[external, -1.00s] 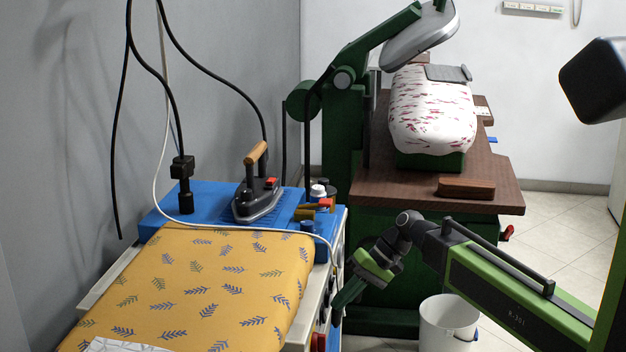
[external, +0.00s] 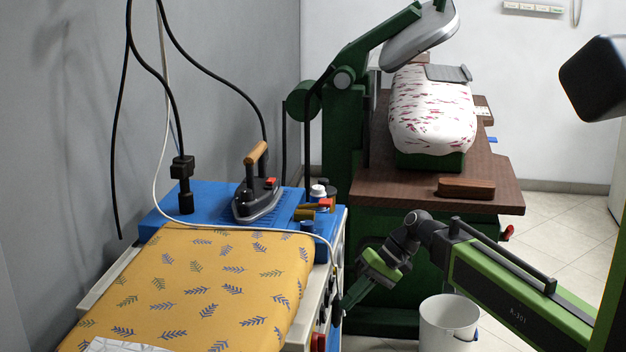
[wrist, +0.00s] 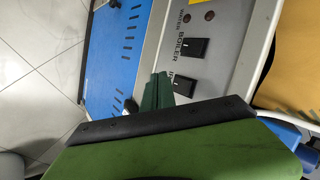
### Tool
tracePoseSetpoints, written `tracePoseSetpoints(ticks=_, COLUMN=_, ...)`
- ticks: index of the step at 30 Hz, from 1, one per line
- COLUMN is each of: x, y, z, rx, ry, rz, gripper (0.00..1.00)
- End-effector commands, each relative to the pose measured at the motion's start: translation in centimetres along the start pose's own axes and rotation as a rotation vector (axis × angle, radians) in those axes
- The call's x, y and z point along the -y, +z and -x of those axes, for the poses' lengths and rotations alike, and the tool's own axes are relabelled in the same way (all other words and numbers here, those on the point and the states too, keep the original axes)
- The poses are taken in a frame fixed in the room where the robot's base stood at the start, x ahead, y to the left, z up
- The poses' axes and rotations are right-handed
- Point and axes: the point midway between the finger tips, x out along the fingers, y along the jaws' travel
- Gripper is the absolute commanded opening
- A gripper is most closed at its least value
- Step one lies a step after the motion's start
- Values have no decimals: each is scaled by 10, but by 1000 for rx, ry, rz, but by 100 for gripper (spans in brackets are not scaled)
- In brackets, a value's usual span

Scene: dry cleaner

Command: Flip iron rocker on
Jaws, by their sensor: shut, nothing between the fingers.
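The iron rocker (wrist: 184,86) is a black switch on the grey control panel (wrist: 212,80), partly covered by my gripper; its label is cut off after the first letters. A second black rocker marked BOILER (wrist: 193,48) sits above it in the wrist view. My gripper (wrist: 158,88) is shut and empty, its green fingertips just left of the iron rocker; I cannot tell whether they touch the panel. In the external view my gripper (external: 345,303) is at the right side of the ironing table (external: 200,275), where the panel is seen nearly edge-on. The rocker's position is unclear.
An iron (external: 256,200) stands on the blue rear part of the table. A white bucket (external: 447,325) is on the floor under my arm. The green press (external: 375,240) stands behind my gripper. Two dark red lamps (wrist: 209,16) sit near the rockers.

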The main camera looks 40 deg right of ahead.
Motion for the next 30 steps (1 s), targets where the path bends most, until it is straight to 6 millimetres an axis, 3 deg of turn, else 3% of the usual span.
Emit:
tracePoseSetpoints(ticks=14, x=-22, y=23, z=31, rx=-1, ry=0, rz=-2, gripper=0)
tracePoseSetpoints(ticks=27, x=-23, y=23, z=31, rx=0, ry=0, rz=0, gripper=0)
tracePoseSetpoints(ticks=30, x=-14, y=26, z=24, rx=13, ry=-2, rz=14, gripper=0)
